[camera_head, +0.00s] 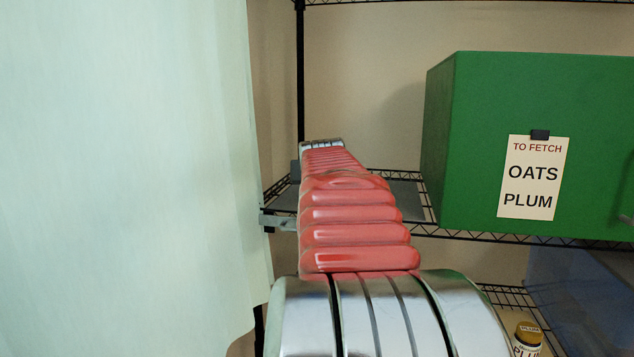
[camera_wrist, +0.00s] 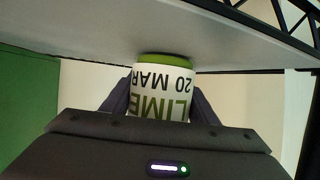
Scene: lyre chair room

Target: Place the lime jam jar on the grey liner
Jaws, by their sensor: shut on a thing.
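The lime jam jar (camera_wrist: 160,88) shows in the wrist view, with a white label reading "LIME 20 MAR" upside down and a green end uppermost in the picture. My gripper (camera_wrist: 160,100) is shut on it, a dark finger on each side. The jar's green end is at the grey surface across the top of that view; I cannot tell whether they touch. In the head view, the grey liner (camera_head: 407,196) lies on the wire shelf, partly behind my red arm. My arm hides the jar there.
A large green box (camera_head: 540,95) with a "TO FETCH OATS PLUM" note (camera_head: 533,178) stands right of the liner. A pale curtain (camera_head: 125,170) hangs at left. A black shelf post (camera_head: 300,80) rises behind my arm. A plum jar (camera_head: 527,340) sits lower right.

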